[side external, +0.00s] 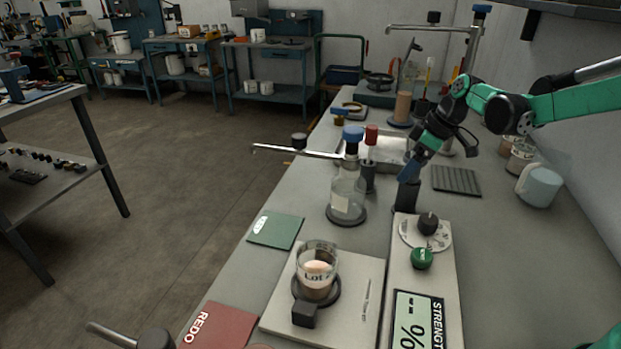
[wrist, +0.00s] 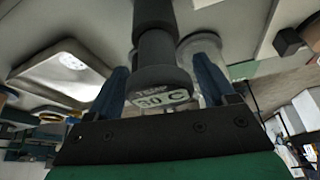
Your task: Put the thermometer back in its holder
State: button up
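The thermometer's dark round head (wrist: 160,83), with a label reading TEMP 30 C, is in the middle of the wrist view. My gripper (wrist: 160,72) has one blue finger on each side of it; whether they press on it is unclear. In the side view, my gripper (side external: 408,170) points down and sideways at a dark cylinder (side external: 407,195) behind the control panel. I cannot tell whether that cylinder is the thermometer or its holder. The thermometer's lower part is not clearly visible.
A clamped flask with blue stopper (side external: 348,195) and a red-capped item (side external: 371,136) stand left of my gripper. The control panel (side external: 423,270) and a beaker (side external: 318,272) are in front. A grey ribbed mat (side external: 456,181) and a pale jug (side external: 541,187) lie right.

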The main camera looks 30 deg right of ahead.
jog(key=shift+o, duration=0.9)
jog(key=v, duration=0.5)
jog(key=s+a+m+t+h, duration=0.2)
jog(key=s+a+m, duration=0.4)
jog(key=s+a, duration=0.4)
jog(key=shift+s+a+m+t+h, duration=0.15)
jog(key=shift+s+m+t+h, duration=0.2)
jog(key=shift+s+t, duration=0.65)
jog(key=shift+s+g, duration=0.25)
jog(key=shift+g, duration=0.05)
jog(key=shift+c, duration=0.2)
